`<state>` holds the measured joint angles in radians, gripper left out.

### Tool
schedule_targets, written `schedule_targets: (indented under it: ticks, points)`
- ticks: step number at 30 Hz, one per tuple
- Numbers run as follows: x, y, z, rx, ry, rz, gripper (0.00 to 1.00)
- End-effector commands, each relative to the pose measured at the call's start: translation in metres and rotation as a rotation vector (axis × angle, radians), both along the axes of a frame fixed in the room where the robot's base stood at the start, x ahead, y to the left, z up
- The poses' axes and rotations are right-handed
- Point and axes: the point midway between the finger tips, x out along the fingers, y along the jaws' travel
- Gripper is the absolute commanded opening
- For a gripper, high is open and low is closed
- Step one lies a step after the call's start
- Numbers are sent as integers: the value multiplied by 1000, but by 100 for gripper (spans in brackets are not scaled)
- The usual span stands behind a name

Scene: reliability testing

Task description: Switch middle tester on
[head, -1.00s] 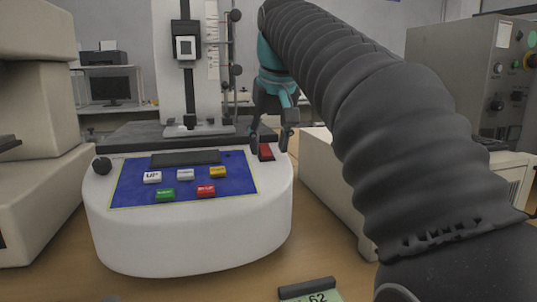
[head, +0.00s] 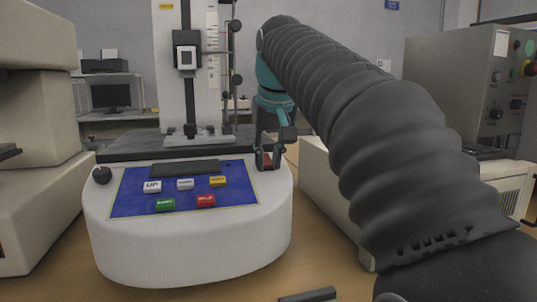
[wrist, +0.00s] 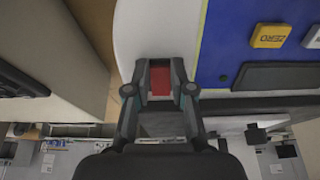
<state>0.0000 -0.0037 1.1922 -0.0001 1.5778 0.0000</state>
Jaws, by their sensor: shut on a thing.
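The middle tester (head: 190,240) is a white rounded machine with a blue button panel (head: 240,193) and a tall column behind it. Its red rocker switch (wrist: 160,82) sits on the top surface beside the panel, at the right in the head view. My gripper (head: 268,160) is down at the switch, one finger on each side of it. In the wrist view my gripper (wrist: 159,88) has its fingers around the red switch, which shows between them. The lower part of the switch is partly hidden by the fingers.
A beige machine (head: 35,150) stands close on the left. Another beige unit (head: 330,190) and a grey control cabinet (head: 465,90) stand on the right. A black knob (head: 102,175) sits at the tester's left edge.

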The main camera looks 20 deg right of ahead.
Motion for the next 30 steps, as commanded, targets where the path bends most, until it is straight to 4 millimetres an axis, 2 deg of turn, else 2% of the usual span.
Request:
schedule_targets:
  ticks: [1,6,18,30]
  points:
    - [1,0,6,0,19,0,0]
    - [3,0,10,0,96,0,0]
    - [10,0,7,0,355,0,0]
    - [10,0,9,0,417,0,0]
